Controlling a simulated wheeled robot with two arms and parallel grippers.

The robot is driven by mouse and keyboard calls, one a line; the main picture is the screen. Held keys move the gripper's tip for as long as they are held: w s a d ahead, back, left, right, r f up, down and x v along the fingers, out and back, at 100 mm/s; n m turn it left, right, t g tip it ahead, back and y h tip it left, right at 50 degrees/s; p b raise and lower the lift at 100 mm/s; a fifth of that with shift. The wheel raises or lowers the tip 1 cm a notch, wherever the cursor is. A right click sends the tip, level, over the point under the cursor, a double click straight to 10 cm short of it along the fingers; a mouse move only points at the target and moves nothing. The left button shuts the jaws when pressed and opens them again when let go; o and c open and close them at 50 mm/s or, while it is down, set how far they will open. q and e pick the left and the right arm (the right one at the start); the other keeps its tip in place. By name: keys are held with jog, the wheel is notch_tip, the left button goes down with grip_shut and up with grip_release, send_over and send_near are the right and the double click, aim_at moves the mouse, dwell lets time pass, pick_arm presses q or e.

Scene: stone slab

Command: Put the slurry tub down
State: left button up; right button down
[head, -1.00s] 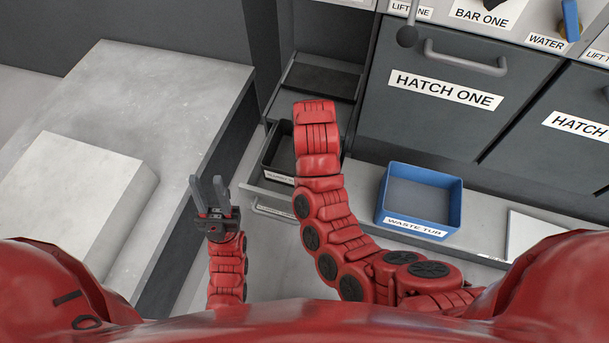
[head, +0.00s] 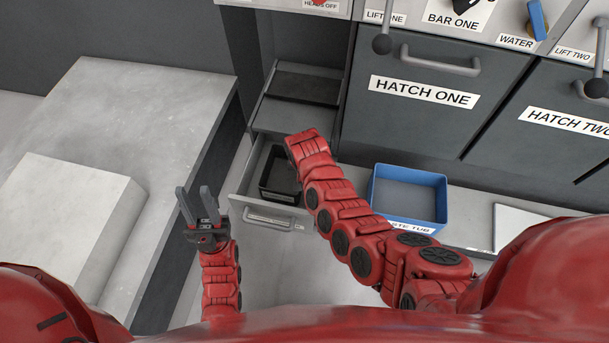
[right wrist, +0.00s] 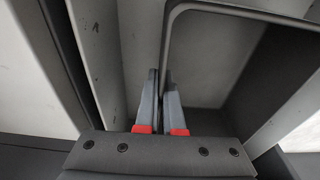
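The slurry tub (head: 284,172) is a black open tub. In the head view it sits within the outline of the open drawer at the centre left, partly hidden by my right arm. In the right wrist view its dark rim (right wrist: 240,13) and inside show. My right gripper (right wrist: 163,72) has its two fingers close together, one on each side of the tub's wall, and is shut on it. In the head view that gripper is hidden. I cannot tell whether the tub's base touches the drawer floor. My left gripper (head: 197,190) is open and empty, left of the drawer.
The drawer front (head: 258,212) has a handle. A blue waste tub (head: 440,205) stands on the ledge to the right, below hatch one (head: 385,125). A stone slab (head: 65,220) lies on the grey bench (head: 150,105) at left.

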jog(key=shift+w+d, duration=0.3)
jog(key=shift+w, duration=0.2)
jog(key=shift+s+f, duration=0.1)
jog(key=shift+f, duration=0.5)
jog(key=c, duration=1)
grip_release()
jog(key=shift+c, duration=0.2)
jog(key=shift+a, duration=0.1)
